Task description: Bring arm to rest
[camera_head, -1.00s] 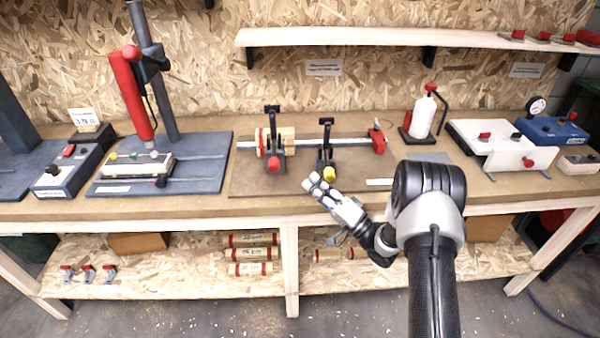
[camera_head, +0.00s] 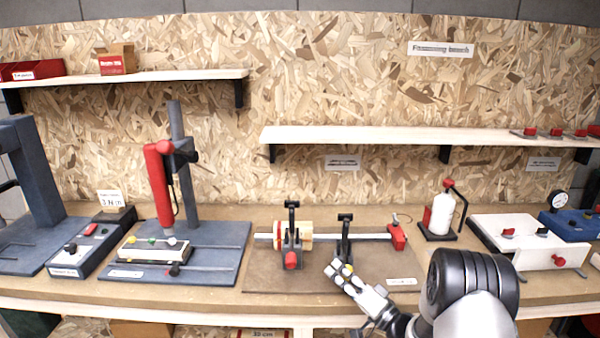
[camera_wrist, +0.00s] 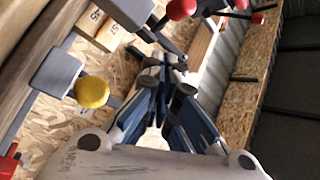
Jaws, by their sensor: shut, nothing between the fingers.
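My gripper (camera_head: 341,270) is shut and empty. In the head view it is in front of the bench fixture, at the end of my arm, which comes up from the lower right. In the wrist view its dark fingers (camera_wrist: 165,88) meet near the middle. The fixture has a metal bar (camera_head: 368,237) with a wooden piece with red bands (camera_head: 262,240) on it and two dark toggle clamps. The left clamp has a red knob (camera_head: 291,261). The yellow knob (camera_wrist: 91,91) of the other clamp shows in the wrist view, left of the fingers; my gripper partly hides it in the head view.
On the bench (camera_head: 215,296), a press with a red arm (camera_head: 159,187) stands left and a white bottle (camera_head: 439,213) right. A white box (camera_head: 535,250) and a blue gauge box (camera_head: 568,224) are farther right. Shelves (camera_head: 345,136) hang above. The space above the fixture is clear.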

